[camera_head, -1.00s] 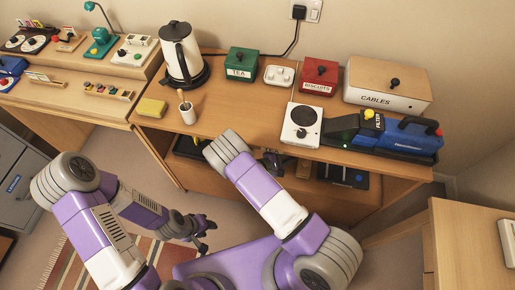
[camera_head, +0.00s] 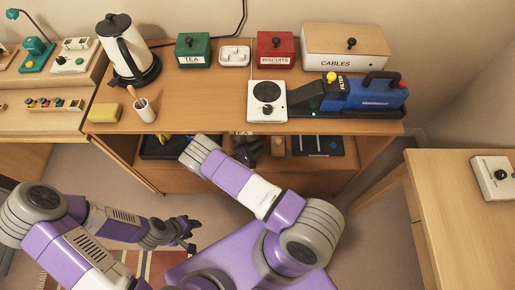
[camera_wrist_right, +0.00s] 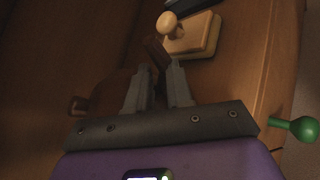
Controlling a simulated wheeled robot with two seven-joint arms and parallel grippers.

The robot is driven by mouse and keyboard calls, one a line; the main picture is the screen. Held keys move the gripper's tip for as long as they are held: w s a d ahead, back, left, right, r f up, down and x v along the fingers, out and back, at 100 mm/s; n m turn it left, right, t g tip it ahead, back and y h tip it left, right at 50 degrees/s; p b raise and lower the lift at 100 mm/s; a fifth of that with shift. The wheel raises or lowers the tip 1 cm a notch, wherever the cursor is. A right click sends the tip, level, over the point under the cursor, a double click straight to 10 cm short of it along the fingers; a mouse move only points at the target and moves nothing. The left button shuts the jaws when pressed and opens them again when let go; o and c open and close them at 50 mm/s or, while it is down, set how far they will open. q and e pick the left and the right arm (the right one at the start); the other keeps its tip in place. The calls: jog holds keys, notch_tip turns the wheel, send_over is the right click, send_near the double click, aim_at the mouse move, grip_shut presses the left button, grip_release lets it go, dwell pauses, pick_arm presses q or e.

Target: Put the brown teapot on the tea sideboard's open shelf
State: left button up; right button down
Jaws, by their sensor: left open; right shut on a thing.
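The tea sideboard (camera_head: 205,92) stands ahead, its open shelf (camera_head: 190,181) below the top. My right arm reaches over to the shelf's opening. My right gripper (camera_head: 246,153) is at that opening, small and dark in the head view. In the right wrist view, my right gripper (camera_wrist_right: 158,82) is shut on a dark brown part, with a rounded brown body, seemingly the brown teapot (camera_wrist_right: 110,92), partly behind the left finger. Whether the teapot touches the shelf board is unclear. My left gripper (camera_head: 190,238) is open and empty, low over the floor.
On the shelf are a black tray (camera_head: 160,152) with a yellow item, a knobbed wooden block (camera_head: 278,146) and a dark tray (camera_head: 318,147). A green knob (camera_wrist_right: 296,129) is near my right gripper. The kettle (camera_head: 124,45) and boxes crowd the top. A desk (camera_head: 455,200) is right.

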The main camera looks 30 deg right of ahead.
jog(key=shift+r, duration=0.1)
jog(key=c, duration=1.5)
grip_release()
jog(key=shift+f, duration=0.2)
jog(key=o, duration=0.5)
jog(key=shift+r, duration=0.1)
jog(key=shift+r, duration=0.1)
